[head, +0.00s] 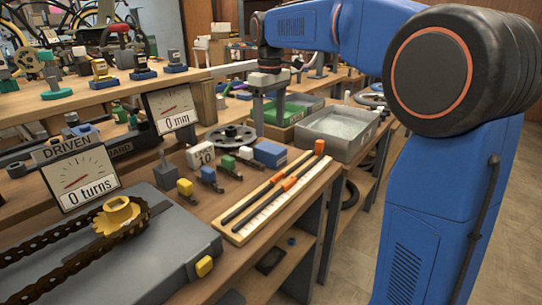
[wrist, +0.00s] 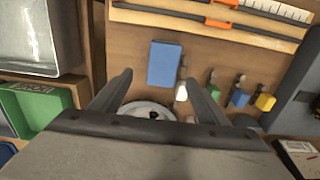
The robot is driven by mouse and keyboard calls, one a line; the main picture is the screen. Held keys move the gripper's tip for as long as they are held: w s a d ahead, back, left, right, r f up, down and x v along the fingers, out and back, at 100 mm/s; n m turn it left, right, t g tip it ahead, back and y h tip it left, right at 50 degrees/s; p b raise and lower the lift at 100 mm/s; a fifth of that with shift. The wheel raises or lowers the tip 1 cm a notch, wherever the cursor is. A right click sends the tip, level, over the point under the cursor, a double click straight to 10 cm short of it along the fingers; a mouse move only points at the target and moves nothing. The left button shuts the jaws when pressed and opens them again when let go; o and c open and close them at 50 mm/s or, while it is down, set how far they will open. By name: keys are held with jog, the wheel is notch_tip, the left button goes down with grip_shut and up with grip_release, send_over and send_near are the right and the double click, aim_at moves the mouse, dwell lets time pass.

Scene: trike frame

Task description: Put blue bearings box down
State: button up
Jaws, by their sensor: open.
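A plain blue box (head: 270,153), the likely bearings box, rests on the wooden bench between a small white block and the grey metal tray. No label on it is readable. In the wrist view the blue box (wrist: 164,64) lies flat on the wood, just beyond the fingertips and roughly between their lines. My gripper (head: 269,118) is open and empty, raised over the bench behind the box in the head view. Both fingers of my gripper (wrist: 159,77) show apart in the wrist view, with nothing between them.
A grey metal tray (head: 341,128) and a green bin (head: 279,131) stand close to the box. A dark disc (head: 231,136) lies behind it. Small coloured-handled pieces stand in a row at left. A board with orange-marked rods (head: 270,205) lies along the front edge.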

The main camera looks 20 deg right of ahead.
aim_at(271, 147)
notch_tip(271, 147, down, 3)
jog(key=shift+f, duration=0.2)
jog(key=shift+s+f, duration=0.2)
jog(key=shift+f, duration=1.1)
jog(key=shift+s+f, duration=0.2)
jog(key=shift+f, duration=1.1)
jog(key=c, duration=1.5)
